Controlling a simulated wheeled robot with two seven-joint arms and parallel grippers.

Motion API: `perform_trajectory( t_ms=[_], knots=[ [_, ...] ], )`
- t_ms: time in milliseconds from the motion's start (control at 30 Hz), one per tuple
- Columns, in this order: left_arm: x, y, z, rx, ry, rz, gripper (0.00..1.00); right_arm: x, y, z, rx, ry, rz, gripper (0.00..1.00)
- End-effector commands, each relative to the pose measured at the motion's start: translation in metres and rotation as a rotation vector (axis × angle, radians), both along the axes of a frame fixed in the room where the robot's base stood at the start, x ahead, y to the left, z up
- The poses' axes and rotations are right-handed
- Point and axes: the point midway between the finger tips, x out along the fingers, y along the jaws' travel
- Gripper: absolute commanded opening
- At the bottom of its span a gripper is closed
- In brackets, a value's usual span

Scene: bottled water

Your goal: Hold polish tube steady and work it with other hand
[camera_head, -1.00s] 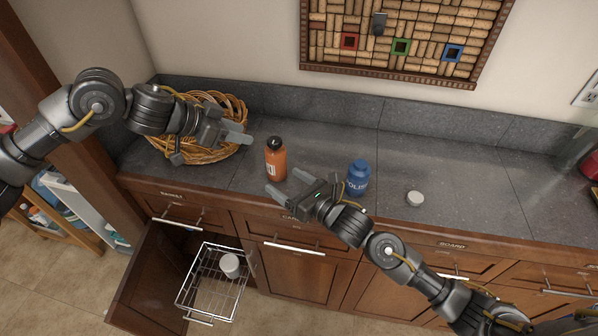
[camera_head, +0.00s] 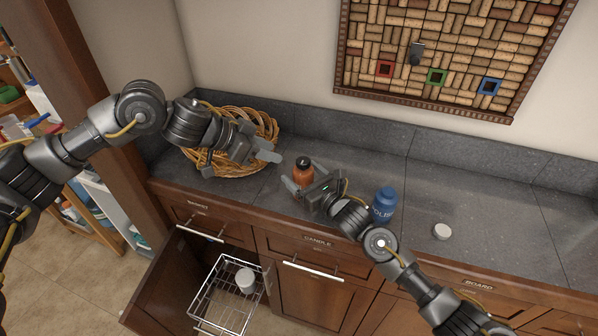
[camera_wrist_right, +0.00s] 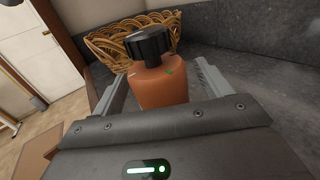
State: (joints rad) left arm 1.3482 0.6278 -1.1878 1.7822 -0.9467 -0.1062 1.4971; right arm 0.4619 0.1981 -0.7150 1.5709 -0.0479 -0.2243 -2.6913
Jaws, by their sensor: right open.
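A blue bottle (camera_head: 384,204) with partly readable white lettering, seemingly "POLISH", stands upright on the counter, right of my right gripper. An orange bottle (camera_head: 302,175) with a black cap stands upright left of it. My right gripper (camera_head: 303,174) is open, with its fingers on either side of the orange bottle. In the right wrist view the orange bottle (camera_wrist_right: 160,86) is between the fingers; I cannot tell whether they touch it. My left gripper (camera_head: 262,156) is in front of the basket, left of the orange bottle, and holds nothing visible.
A wicker basket (camera_head: 266,123) stands at the back left of the grey counter (camera_head: 470,205). A wire pull-out rack (camera_head: 212,308) with a white cup (camera_head: 245,281) sticks out below.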

Motion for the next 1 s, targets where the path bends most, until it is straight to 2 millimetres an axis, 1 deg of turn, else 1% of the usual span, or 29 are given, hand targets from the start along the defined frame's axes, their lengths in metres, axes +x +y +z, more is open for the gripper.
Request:
perform_trajectory(
  t_ms=[100, 200, 500, 533, 900, 1000],
  knots=[
    [0.000, 0.000, 0.000, 0.000, 0.000, 0.000, 0.36, 0.010, 0.008, 0.000, 0.001, -0.001, 0.001, 0.77],
    [0.000, 0.000, 0.000, 0.000, 0.000, 0.000, 0.36, 0.014, 0.011, 0.000, 0.000, 0.000, 0.001, 0.77],
    [0.000, 0.000, 0.000, 0.000, 0.000, 0.000, 0.36, 0.015, 0.012, 0.000, 0.000, 0.000, 0.001, 0.77],
    [0.000, 0.000, 0.000, 0.000, 0.000, 0.000, 0.36, 0.015, 0.012, 0.000, 0.000, 0.000, 0.001, 0.76],
    [0.000, 0.000, 0.000, 0.000, 0.000, 0.000, 0.36, 0.015, 0.012, 0.000, 0.000, 0.000, 0.001, 0.27],
    [0.000, 0.000, 0.000, 0.000, 0.000, 0.000, 0.36, 0.015, 0.012, 0.000, 0.000, 0.000, 0.001, 0.27]
  ],
)
